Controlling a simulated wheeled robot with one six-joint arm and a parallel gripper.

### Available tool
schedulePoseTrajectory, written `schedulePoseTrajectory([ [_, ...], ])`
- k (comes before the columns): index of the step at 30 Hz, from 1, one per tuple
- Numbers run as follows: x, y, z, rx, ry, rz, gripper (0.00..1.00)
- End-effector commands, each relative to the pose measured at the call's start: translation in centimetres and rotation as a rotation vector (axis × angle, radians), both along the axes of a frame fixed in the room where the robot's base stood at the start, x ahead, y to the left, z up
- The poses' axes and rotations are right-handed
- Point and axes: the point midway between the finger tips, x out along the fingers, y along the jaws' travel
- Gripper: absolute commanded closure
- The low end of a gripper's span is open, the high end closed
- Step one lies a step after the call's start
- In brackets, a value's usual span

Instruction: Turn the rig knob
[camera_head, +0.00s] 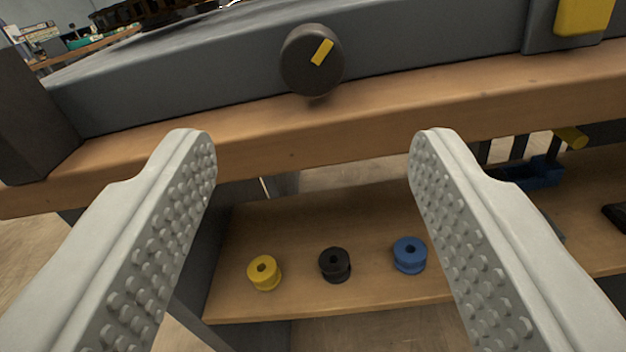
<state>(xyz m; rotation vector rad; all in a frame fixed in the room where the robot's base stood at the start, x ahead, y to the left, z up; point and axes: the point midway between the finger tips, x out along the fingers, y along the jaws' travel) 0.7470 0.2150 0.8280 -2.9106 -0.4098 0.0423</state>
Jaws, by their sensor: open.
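The rig knob (311,62) is a dark round knob with a yellow pointer mark. It sits on the front face of the grey rig (200,75), and its mark tilts up to the right. My gripper (312,140) is open and empty, with its two pale studded fingers spread wide. The knob shows above and between the fingertips, beyond them, and neither finger touches it. The knob is fully in view.
The rig rests on a wooden bench top (370,110). On the shelf below are a yellow spool (264,273), a black spool (335,265) and a blue spool (409,256). A yellow part (583,14) is at the upper right, and a blue tray (540,174) is at the right.

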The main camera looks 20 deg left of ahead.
Motion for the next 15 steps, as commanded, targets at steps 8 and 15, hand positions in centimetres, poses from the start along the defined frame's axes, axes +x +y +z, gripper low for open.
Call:
schedulePoseTrajectory([
  [8, -4.6, -1.3, 0.1, 0.0, 0.0, 0.0, 0.44],
  [15, -6.2, -1.8, 0.0, 0.0, 0.0, 0.0, 0.44],
])
